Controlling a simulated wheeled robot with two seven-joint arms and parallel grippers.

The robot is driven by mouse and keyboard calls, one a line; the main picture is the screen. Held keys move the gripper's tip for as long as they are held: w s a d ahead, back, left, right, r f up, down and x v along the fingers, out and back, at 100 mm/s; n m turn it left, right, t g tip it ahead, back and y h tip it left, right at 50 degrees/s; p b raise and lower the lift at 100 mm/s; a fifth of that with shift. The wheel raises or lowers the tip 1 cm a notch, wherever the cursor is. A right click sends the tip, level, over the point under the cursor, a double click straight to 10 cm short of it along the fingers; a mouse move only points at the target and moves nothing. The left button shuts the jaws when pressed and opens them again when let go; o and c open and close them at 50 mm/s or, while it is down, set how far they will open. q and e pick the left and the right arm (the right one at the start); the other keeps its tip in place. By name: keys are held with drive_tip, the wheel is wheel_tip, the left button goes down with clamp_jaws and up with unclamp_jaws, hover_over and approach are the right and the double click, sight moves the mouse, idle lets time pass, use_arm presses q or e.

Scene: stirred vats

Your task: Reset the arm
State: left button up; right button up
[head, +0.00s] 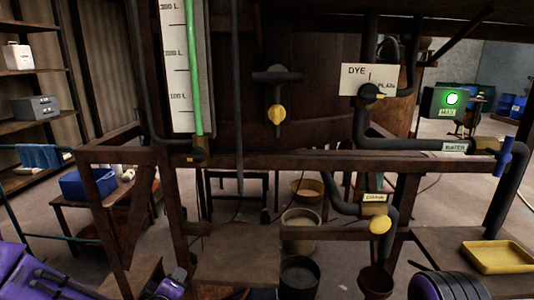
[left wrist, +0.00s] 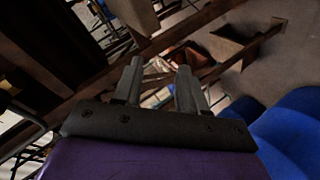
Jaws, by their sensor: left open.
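My left gripper (left wrist: 160,68) shows in the left wrist view with its two grey fingers apart. Nothing is held between them. Behind the fingers are dark beams and a blurred floor area. In the head view, purple parts of my left arm show at the lower left, low in front of the rusty frame. A purple and black part of my own body shows at the bottom right. My right gripper does not show.
A rusty frame rail (head: 330,162) crosses in front of the vat (head: 300,60). A yellow-handled valve (head: 277,113), a blue-handled water valve (head: 504,157) and a yellow drain handle (head: 380,224) stick out. A yellow tray (head: 498,257) lies right; buckets (head: 299,276) stand below.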

use_arm(q)
drive_tip(key=s+a+f+m+g+y, duration=0.1)
drive_tip(key=s+a+f+m+g, duration=0.15)
drive_tip(key=s+f, duration=0.55)
drive_tip(key=s+a+f+m+g, duration=0.1)
drive_tip(key=s+a+f+g, duration=0.15)
drive_tip(key=s+f, duration=0.6)
drive_tip(key=s+a+f+m+g, duration=0.2)
drive_tip(key=s+f+g, duration=0.2)
drive_tip(key=s+f, duration=0.7)
drive_tip(key=s, duration=0.4)
drive_tip(key=shift+f+g+y, duration=0.3)
drive_tip(key=shift+g+y, duration=0.1)
drive_tip(key=shift+a, duration=0.1)
